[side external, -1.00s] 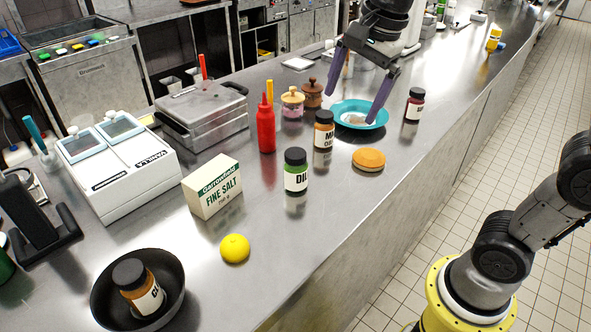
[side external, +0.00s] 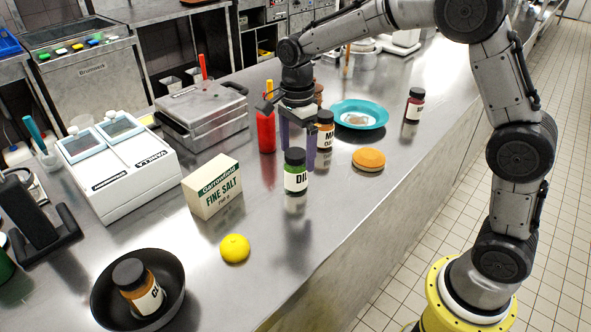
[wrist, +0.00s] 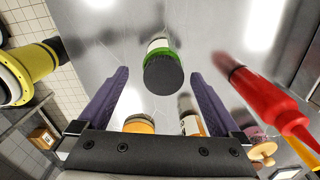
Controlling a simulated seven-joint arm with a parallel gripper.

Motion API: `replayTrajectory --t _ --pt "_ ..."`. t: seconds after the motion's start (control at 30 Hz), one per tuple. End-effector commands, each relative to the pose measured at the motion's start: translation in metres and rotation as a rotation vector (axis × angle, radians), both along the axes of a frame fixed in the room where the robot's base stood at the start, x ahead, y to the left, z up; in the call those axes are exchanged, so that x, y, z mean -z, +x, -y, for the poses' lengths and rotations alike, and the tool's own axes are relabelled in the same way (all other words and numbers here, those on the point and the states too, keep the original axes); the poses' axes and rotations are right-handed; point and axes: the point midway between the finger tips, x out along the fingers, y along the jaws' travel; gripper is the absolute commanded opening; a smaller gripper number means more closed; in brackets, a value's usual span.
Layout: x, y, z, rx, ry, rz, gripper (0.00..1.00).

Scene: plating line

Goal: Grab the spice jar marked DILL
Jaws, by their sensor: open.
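The spice jar with a label reading "DIL" (side external: 295,181) stands upright on the steel counter, with a dark lid and green contents. In the wrist view the jar (wrist: 161,68) shows its dark lid, beyond and between the fingertips. My gripper (side external: 298,150) is open, its purple fingers pointing down just behind the jar in the side view. The fingers also show in the wrist view (wrist: 158,85), spread apart with nothing held between them.
An orange-brown jar (side external: 325,130) stands close behind my gripper, the red bottle (side external: 265,133) to its left. An orange-topped round item (side external: 369,159) lies to the right. The salt box (side external: 212,187), yellow fruit (side external: 235,248) and pan holding another jar (side external: 174,270) are nearer. Counter in front of DILL is clear.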

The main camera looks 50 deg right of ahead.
Motion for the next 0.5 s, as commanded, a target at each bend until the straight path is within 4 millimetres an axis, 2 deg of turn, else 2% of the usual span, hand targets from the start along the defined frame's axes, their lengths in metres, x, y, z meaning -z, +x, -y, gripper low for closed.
replayTrajectory --t 0.03,0.27,0.5 --pt "0.007 -0.001 0.0 0.0 0.0 -0.003 1.0" --pt "0.021 0.0 0.0 0.0 0.0 -0.001 1.0" --pt "0.055 0.004 0.0 0.0 0.0 -0.003 1.0"
